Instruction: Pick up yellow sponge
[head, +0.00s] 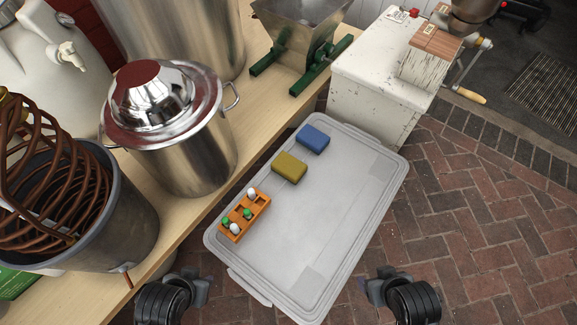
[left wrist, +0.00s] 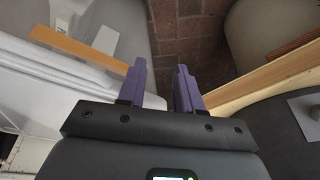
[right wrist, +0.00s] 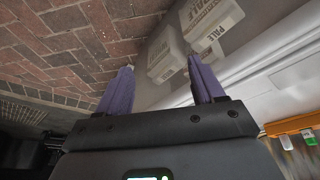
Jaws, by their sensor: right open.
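The yellow sponge (head: 289,167) lies flat on the grey plastic lid (head: 330,220), between a blue sponge (head: 313,138) and an orange rack (head: 246,217). My left gripper (head: 205,285) is low at the left front of the lid, well apart from the sponge. In the left wrist view its purple fingers (left wrist: 160,82) stand apart with nothing between them. My right gripper (head: 375,285) is near the lid's front right side. In the right wrist view its fingers (right wrist: 158,85) are spread and empty. The yellow sponge shows in neither wrist view.
The orange rack holds several white and green pieces. A wooden bench (head: 180,205) at the left carries a steel pot (head: 180,145) and a bucket with a copper coil (head: 50,170). A white cabinet (head: 380,85) stands behind the lid. The lid's right half is clear.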

